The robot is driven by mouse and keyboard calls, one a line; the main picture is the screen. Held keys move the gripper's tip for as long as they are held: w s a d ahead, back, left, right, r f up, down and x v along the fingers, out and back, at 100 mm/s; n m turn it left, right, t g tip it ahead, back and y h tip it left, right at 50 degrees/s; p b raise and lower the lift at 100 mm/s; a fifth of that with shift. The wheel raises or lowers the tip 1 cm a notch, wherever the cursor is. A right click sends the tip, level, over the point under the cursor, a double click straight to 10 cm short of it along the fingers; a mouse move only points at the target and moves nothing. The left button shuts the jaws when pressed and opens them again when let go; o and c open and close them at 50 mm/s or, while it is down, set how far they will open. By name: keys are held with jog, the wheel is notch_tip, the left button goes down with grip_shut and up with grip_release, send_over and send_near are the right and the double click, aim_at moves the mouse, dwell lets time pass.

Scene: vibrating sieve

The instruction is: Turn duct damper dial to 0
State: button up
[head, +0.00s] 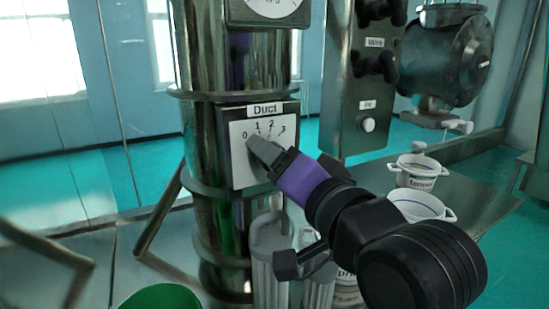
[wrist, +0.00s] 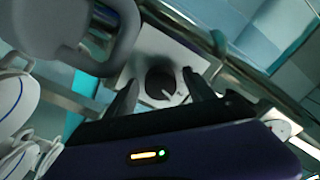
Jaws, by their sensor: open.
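The duct damper dial plate (head: 243,160) is a white panel under a "Duct" label (head: 264,110), fixed to a shiny vertical duct. It shows marks 0, 1, 2 and 3 in an arc. The wrist view shows the dark round knob (wrist: 160,82) with a pale pointer line. My gripper (wrist: 160,92) is open, its two fingers on either side of the knob. I cannot tell whether they touch it. The number that the pointer marks is not readable.
A round gauge (head: 270,8) sits above the dial. A panel with black knobs and a white button (head: 367,125) stands to the right. Two white bowls (head: 418,172) rest on a metal table (head: 480,200). Grey cylinders (head: 270,260) stand below the dial.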

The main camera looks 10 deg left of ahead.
jog(key=shift+w+a, duration=0.15)
jog(key=shift+c, duration=0.4)
grip_shut()
jog(key=n+p, duration=0.1)
jog(key=n, duration=1)
jog(key=shift+n, duration=0.4)
dwell(0.4)
